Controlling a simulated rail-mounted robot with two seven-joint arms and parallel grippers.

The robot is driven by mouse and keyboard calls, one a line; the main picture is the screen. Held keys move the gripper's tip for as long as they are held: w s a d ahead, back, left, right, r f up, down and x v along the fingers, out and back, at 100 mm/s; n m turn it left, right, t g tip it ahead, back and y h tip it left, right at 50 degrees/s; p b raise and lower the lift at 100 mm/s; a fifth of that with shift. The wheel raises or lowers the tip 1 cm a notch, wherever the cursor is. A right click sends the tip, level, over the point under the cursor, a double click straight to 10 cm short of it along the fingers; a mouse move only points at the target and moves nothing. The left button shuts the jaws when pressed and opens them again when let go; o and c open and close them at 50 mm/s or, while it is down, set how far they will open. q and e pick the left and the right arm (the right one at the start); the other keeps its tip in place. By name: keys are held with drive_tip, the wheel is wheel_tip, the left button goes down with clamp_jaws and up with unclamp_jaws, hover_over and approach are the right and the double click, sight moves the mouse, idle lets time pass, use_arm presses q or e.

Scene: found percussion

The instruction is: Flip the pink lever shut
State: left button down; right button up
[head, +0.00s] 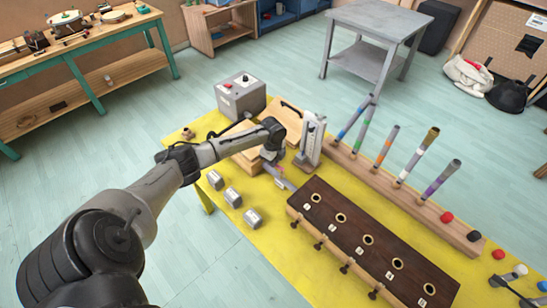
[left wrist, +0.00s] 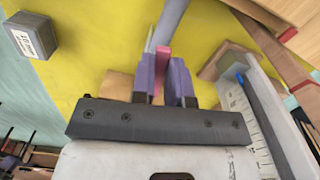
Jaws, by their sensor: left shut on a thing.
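The pink lever (left wrist: 161,63) shows in the left wrist view as a thin upright strip between the two purple fingers of my left gripper (head: 276,164). The fingers are shut on it from both sides. A grey bar (left wrist: 168,20) runs away just beyond the lever. In the head view the lever is mostly hidden by my gripper, low over the yellow table (head: 235,243). I cannot tell the lever's exact angle.
Just right of my gripper stands a grey upright device (head: 311,140). Several small metal blocks (head: 233,197) sit to the left. A grey box (head: 240,96) stands behind. A wooden rail (head: 410,198) holds coloured tubes.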

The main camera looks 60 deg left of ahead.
use_arm(q)
drive_tip(key=d+n+p, duration=0.1)
drive_tip(key=n+p, duration=0.4)
drive_tip(key=s+d+n+p, duration=0.1)
drive_tip(key=d+n+p, duration=0.1)
drive_tip(key=n+p, duration=0.3)
drive_tip(key=s+d+n+p, duration=0.1)
drive_tip(key=d+n+p, duration=0.1)
drive_tip(key=n+p, duration=0.3)
drive_tip(key=shift+s+d+r+n+p, duration=0.15)
drive_tip(key=shift+s+n+p, duration=0.15)
drive_tip(key=shift+n, duration=0.2)
idle(0.3)
drive_tip(key=c, duration=1.1)
unclamp_jaws()
wheel_tip(320, 180, up, 14)
drive_tip(key=p, duration=0.3)
drive_tip(key=shift+f, duration=0.2)
